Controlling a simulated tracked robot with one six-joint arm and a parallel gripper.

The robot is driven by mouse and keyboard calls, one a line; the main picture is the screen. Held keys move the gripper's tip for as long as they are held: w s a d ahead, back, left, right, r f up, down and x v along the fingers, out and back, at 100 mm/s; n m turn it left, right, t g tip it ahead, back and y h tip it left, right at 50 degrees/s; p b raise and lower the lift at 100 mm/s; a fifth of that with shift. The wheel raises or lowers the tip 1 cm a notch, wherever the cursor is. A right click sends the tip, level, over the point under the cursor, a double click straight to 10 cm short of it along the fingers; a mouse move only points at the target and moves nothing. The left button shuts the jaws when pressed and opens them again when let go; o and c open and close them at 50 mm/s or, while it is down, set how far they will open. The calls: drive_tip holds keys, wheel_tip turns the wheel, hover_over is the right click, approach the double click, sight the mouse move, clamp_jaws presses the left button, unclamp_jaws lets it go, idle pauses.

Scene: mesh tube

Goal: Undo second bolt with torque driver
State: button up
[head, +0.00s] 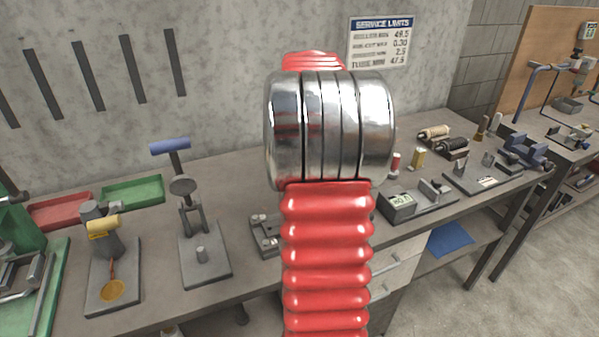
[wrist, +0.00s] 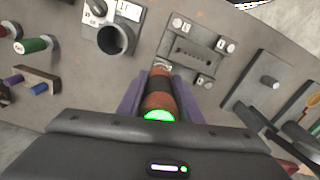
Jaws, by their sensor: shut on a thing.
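My gripper (wrist: 159,94) is shut on the torque driver (wrist: 158,100), between two purple fingers in the wrist view. The driver has an orange-brown and black body and a bright green lit end toward the camera. Its far end points at the lower left corner of a grey bolted plate (wrist: 196,58). Bolt heads show at the plate's other corners, one at upper left (wrist: 178,22), one at right (wrist: 229,47) and one at lower right (wrist: 205,81). Whether the driver touches a bolt is hidden. In the head view the plate (head: 264,236) is partly covered by my arm, and my gripper is hidden.
A grey block with a round socket (wrist: 115,38) stands left of the plate in the wrist view. A post fixture (wrist: 268,85) stands to the right. In the head view, red (head: 60,211) and green (head: 133,191) trays lie at the bench's back left.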

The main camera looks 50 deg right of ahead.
drive_tip(key=shift+f, duration=0.3)
clamp_jaws()
idle(0.8)
drive_tip(key=shift+r, duration=0.2)
idle(0.5)
